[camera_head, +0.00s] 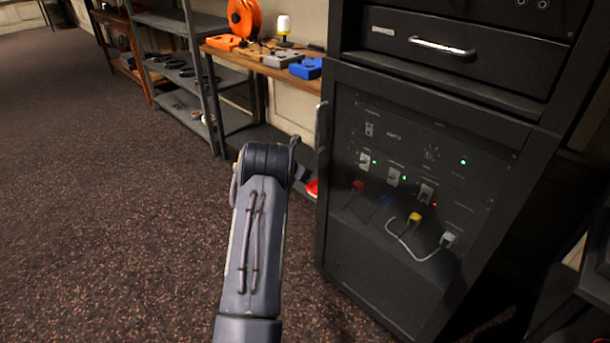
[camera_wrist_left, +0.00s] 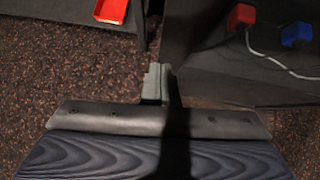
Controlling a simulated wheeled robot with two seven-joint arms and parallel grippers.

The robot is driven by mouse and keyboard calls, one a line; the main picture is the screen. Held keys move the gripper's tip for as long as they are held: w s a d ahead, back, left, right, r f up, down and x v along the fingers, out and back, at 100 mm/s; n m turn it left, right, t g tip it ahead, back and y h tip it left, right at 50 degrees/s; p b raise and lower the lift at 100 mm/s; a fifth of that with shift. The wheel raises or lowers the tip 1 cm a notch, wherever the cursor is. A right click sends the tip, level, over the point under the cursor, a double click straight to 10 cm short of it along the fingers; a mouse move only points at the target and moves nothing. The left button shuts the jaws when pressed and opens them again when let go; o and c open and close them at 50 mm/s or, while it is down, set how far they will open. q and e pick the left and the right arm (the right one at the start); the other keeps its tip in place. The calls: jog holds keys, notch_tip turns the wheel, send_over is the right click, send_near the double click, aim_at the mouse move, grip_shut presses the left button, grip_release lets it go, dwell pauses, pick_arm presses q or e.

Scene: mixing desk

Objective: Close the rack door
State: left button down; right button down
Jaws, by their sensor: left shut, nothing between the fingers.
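The black rack door (camera_head: 345,240) has a dark see-through pane and a handle (camera_head: 321,126) on its left edge. It sits at or close to the rack front; I cannot tell whether a small gap is left. Its lower part also shows in the left wrist view (camera_wrist_left: 215,80). My left arm reaches up from the bottom of the head view to the door's left, and its gripper is mostly hidden behind the wrist. In the left wrist view my left gripper (camera_wrist_left: 157,82) is shut and empty, near the door's edge; contact is unclear. My right gripper is out of view.
Behind the pane are a red plug (camera_wrist_left: 241,16), a blue plug (camera_wrist_left: 296,34) and a white cable (camera_head: 405,248). A drawer (camera_head: 440,47) is above the door. The carpet (camera_head: 120,220) at left is clear.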

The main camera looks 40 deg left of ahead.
pick_arm(q)
jog(key=v, duration=0.8)
jog(key=shift+s+a+r, duration=0.2)
jog(key=shift+s+a, duration=0.1)
jog(key=shift+a, duration=0.05)
jog(key=shift+r, duration=0.15)
notch_tip(320, 180, up, 17)
jog(key=d+n+t+y+p, duration=0.2)
jog(key=n+t+y+p, duration=0.15)
jog(key=n, duration=0.85)
jog(key=s+d+r+n+g+y+p, duration=0.1)
jog(key=s+d+r+n+y+p, duration=0.15)
jog(key=s+d+r+n, duration=0.6)
jog(key=s+d+f+n+g+h+p, duration=0.2)
jog(key=s+d+n+h, duration=0.3)
jog(key=s+d+n, duration=0.3)
jog(key=s+d+f+n+g+h+p, duration=0.2)
jog(key=s+d+n+h, duration=0.3)
jog(key=s+d, duration=0.9)
jog(key=d+n+g+p, duration=0.1)
jog(key=d+n, duration=0.2)
jog(key=d, duration=0.4)
jog(key=shift+s+d+g, duration=0.15)
jog(key=shift+s+g, duration=0.15)
jog(key=shift+g, duration=0.05)
jog(key=shift+f, duration=0.1)
